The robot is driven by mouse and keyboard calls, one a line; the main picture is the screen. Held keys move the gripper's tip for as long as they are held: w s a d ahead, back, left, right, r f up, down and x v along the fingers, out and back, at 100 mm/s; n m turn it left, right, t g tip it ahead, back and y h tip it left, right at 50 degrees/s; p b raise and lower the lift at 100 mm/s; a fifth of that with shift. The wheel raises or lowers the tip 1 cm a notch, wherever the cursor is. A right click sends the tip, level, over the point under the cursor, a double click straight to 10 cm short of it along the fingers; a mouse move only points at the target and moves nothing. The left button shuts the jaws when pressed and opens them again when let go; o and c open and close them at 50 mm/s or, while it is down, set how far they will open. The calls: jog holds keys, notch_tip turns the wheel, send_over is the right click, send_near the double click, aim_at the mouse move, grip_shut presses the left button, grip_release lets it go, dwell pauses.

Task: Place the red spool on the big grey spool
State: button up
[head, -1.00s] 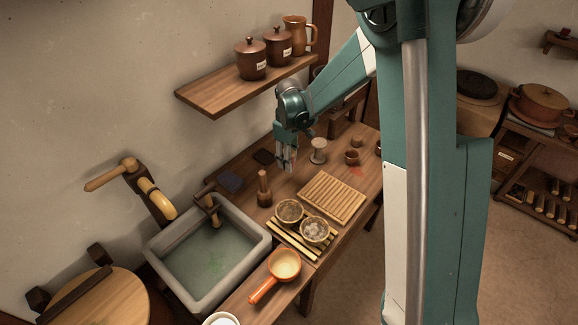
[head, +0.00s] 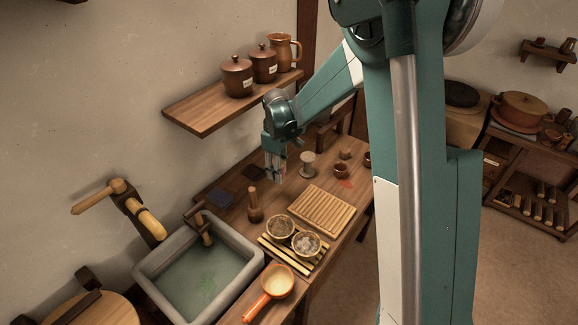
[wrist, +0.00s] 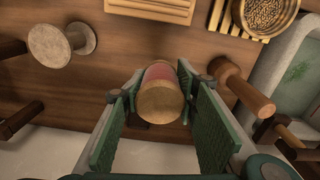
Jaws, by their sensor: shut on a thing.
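The red spool (wrist: 160,100), with pale wooden ends and a pinkish-red middle, is between the two green pads of my gripper (wrist: 160,110) in the wrist view. My gripper is shut on it. In the head view my gripper (head: 275,178) hangs over the worktop, just left of the big grey spool; the red spool is too small there to make out clearly. The big grey spool (head: 308,165) stands upright on the worktop. In the wrist view the grey spool (wrist: 60,45) is at the upper left, apart from the red spool, with nothing on it.
A wooden pestle-like piece (head: 254,205) stands left of my gripper. A ridged wooden board (head: 322,209), two filled bowls on a slatted rack (head: 275,252) and a stone sink (head: 245,250) are nearer. Small brown cups (head: 341,170) stand right of the grey spool. A shelf (head: 190,105) hangs above.

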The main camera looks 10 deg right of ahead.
notch_tip(320, 180, up, 11)
jog(key=p, duration=0.8)
send_over(309, 156)
jog(key=shift+s+f, duration=0.1)
jog(key=shift+f, duration=0.1)
jog(key=shift+f, duration=0.1)
jog(key=shift+f, duration=3.05)
jog(key=shift+f, duration=1.9)
jog(key=shift+f, duration=0.15)
jog(key=o, duration=0.9)
jog(key=shift+o, duration=0.2)
